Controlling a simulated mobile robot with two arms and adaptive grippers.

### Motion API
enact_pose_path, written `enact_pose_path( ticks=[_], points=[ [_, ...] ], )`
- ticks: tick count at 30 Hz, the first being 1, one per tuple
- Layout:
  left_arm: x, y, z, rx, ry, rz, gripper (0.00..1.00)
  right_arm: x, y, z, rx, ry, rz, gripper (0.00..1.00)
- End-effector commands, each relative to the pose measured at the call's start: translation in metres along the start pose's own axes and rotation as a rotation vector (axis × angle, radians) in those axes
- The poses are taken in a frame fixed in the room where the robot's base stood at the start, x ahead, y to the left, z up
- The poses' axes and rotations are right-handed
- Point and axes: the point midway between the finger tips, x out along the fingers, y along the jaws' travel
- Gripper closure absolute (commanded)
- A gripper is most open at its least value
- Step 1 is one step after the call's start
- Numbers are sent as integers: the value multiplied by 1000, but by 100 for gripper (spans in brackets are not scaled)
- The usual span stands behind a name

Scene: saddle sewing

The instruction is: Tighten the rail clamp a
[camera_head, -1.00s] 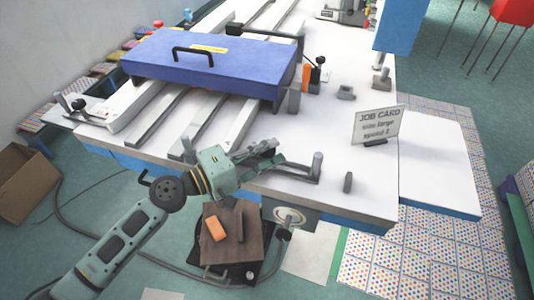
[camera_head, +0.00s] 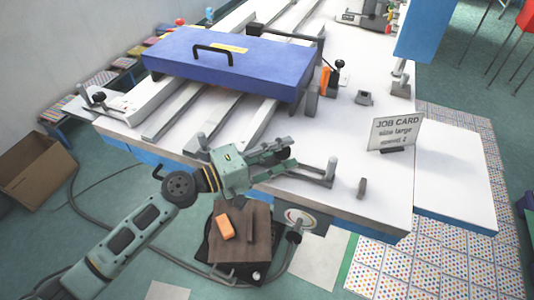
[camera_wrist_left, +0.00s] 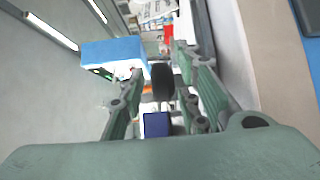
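My left gripper (camera_head: 285,152) is over the front edge of the white table (camera_head: 290,215), pointing right. In the left wrist view its two fingers (camera_wrist_left: 163,100) stand apart, with a dark rounded thing (camera_wrist_left: 162,80) showing between them; I cannot tell if they touch it. A lever with a black knob (camera_head: 340,64) and an orange part stands right of the blue cover. Another black-knobbed lever (camera_head: 99,97) is at the left. No label shows which is rail clamp a. My right gripper is not in view.
A blue cover (camera_head: 225,68) with a black handle lies across the pale rails (camera_head: 180,110). A job card (camera_head: 396,132) and a small grey peg (camera_head: 362,188) stand at the right. A brown block with an orange piece (camera_head: 225,228) is below the table edge.

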Motion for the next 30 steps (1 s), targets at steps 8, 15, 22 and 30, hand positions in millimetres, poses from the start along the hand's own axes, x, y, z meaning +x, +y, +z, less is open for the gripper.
enact_pose_path(
  ticks=[8, 15, 22, 30],
  points=[
    [-50, -2, 0, -3, 3, -4, 70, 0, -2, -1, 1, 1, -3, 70],
    [-94, -1, 0, -3, 2, -2, 70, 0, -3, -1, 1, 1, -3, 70],
    [-114, 0, 0, 0, 1, 1, 70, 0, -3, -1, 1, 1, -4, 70],
    [-116, 1, -1, 1, 0, 1, 70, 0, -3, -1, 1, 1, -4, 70]
  ],
)
